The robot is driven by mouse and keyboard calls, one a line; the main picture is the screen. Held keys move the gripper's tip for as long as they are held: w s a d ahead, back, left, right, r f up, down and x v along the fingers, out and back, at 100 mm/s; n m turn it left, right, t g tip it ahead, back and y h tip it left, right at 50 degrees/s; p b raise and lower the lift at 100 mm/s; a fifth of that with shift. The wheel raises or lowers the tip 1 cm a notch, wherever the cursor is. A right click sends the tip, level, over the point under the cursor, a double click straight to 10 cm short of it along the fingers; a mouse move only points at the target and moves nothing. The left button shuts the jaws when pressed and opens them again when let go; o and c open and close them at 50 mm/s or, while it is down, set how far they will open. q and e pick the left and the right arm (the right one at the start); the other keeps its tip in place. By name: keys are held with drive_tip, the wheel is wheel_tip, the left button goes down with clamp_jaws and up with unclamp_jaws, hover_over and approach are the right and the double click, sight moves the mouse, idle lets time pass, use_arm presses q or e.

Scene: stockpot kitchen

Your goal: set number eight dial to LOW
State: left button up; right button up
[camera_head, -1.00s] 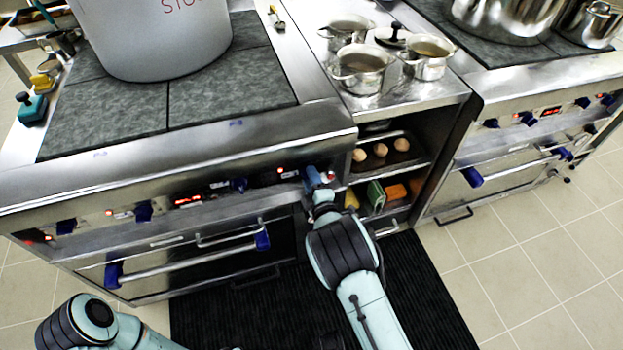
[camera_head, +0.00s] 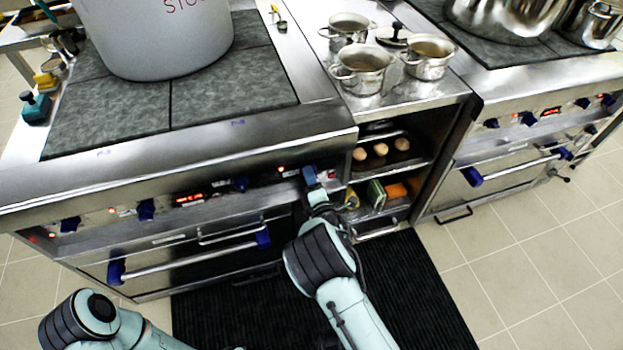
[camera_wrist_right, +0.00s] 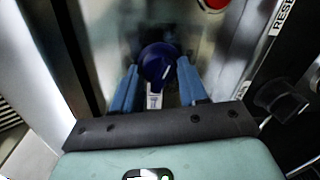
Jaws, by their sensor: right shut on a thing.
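A dark blue round dial (camera_wrist_right: 157,62) sits on the steel front panel, between the two blue fingers of my right gripper (camera_wrist_right: 158,85) in the right wrist view. My right gripper is shut on this dial. A small pale label (camera_wrist_right: 154,100) shows by the dial, too small to read. In the head view my right gripper (camera_head: 311,177) is at the right end of the near stove's front panel (camera_head: 215,190) and hides the dial. My left arm shows at the bottom left of the head view, but its gripper is out of view.
More blue dials (camera_head: 241,183) line the panel to the left. An oven handle (camera_head: 190,258) runs below. A red button (camera_wrist_right: 212,3) shows near the dial. An open shelf with eggs (camera_head: 380,149) stands to the right. A large stockpot (camera_head: 155,40) stands on the stove.

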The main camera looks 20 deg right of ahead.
drive_tip(key=o, duration=1.1)
drive_tip(key=shift+c, duration=0.2)
drive_tip(key=shift+s, duration=0.1)
use_arm(q)
drive_tip(key=shift+g, duration=0.5)
drive_tip(key=s+r+p, duration=0.1)
drive_tip(key=s+d+r+p, duration=0.1)
drive_tip(key=s, duration=0.1)
drive_tip(key=shift+d+r, duration=0.2)
use_arm(e)
drive_tip(key=s, duration=1.3)
drive_tip(key=shift+s+r, duration=0.15)
drive_tip(key=shift+r, duration=0.25)
drive_tip(key=shift+d, duration=0.1)
